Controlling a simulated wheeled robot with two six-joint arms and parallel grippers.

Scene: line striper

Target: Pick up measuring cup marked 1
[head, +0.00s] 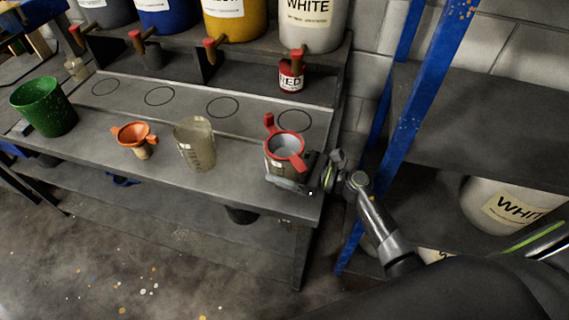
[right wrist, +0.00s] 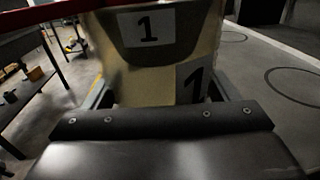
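The measuring cup marked 1 (right wrist: 148,80) fills the middle of the right wrist view, with two "1" labels showing. In the head view the cup (head: 275,165) is at the right front corner of the bench, with a red-handled grey insert (head: 286,146) in its top. My right gripper (head: 296,184) is at the cup's front side. In the right wrist view its fingers (right wrist: 165,95) lie on either side of the cup's lower part. Whether they press on it is unclear. My left gripper is not in view.
On the bench (head: 100,140) stand a translucent measuring cup (head: 195,145), an orange funnel (head: 135,135) and a green bucket (head: 43,106). A small red-labelled can (head: 291,77) stands behind. A blue shelf post (head: 405,130) rises close to my right arm.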

